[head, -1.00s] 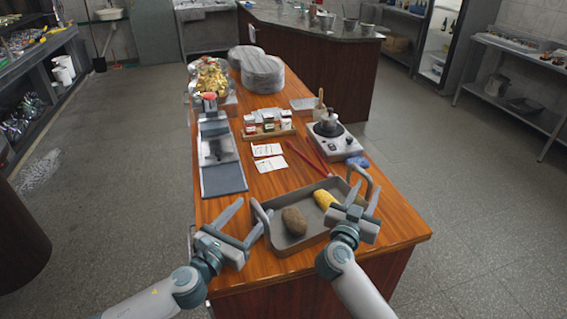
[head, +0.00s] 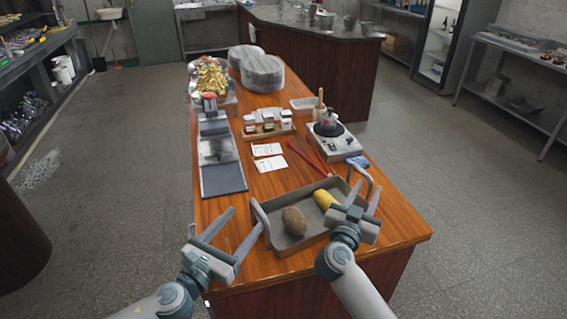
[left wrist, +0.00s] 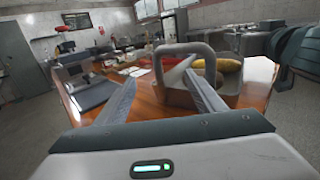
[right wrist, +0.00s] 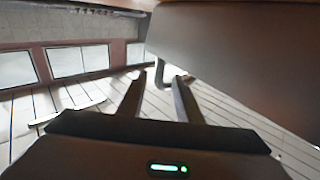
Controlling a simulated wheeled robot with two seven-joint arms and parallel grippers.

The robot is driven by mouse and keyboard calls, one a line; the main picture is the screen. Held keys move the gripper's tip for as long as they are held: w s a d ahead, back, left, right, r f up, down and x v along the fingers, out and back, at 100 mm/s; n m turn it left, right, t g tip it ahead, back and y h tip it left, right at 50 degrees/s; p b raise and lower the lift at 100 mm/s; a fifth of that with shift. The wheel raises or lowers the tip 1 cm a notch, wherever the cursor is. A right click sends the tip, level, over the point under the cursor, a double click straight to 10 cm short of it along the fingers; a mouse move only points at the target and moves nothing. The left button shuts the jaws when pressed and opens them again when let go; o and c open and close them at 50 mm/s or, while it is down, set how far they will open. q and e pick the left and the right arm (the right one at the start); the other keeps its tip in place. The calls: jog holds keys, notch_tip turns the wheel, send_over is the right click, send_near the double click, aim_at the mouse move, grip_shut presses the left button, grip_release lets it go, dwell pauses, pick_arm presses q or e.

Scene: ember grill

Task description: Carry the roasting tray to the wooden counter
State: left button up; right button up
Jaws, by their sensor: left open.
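The grey roasting tray (head: 286,247) sits at the near end of a wooden-topped counter (head: 398,224). It holds a brown potato (head: 294,221) and a yellow corn cob (head: 325,199). Its left handle (head: 259,217) also shows in the left wrist view (left wrist: 157,62). My right gripper (head: 364,195) is at the right handle (head: 371,179). In the right wrist view its fingers stand apart with part of the handle between their tips; contact is unclear.
Behind the tray lie red tongs (head: 309,160), white cards (head: 270,165), a burner (head: 335,142), a spice rack (head: 268,131) and a grey-topped device (head: 221,165). A stone-topped counter (head: 290,22) stands at the back. Floor is open on both sides.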

aim_at(360, 205)
pick_arm(q)
jog(key=shift+w+f, duration=0.5)
pick_arm(e)
jog(key=shift+g, duration=0.3)
jog(key=f, duration=0.1)
jog(key=s+a+f, duration=0.1)
jog(key=f, duration=0.1)
jog(key=shift+s+a+f, duration=0.15)
jog(key=shift+s+a, duration=0.2)
pick_arm(q)
jog(key=shift+a+r, duration=0.1)
jog(key=shift+r, duration=0.05)
pick_arm(e)
jog(key=s, duration=0.1)
jog(key=s+a+r, duration=0.1)
jog(key=s, duration=0.1)
jog(key=s+a+r, duration=0.1)
jog(key=shift+s+a+r, duration=0.1)
jog(key=shift+s+r, duration=0.1)
jog(key=shift+s, duration=0.05)
pick_arm(q)
jog(key=shift+w, duration=0.1)
pick_arm(e)
jog(key=shift+s+a+r, duration=0.15)
jog(key=shift+s, duration=0.15)
jog(key=shift+r, duration=0.1)
pick_arm(q)
jog(key=shift+o, duration=0.5)
jog(key=o, duration=0.8)
jog(key=shift+o, duration=0.2)
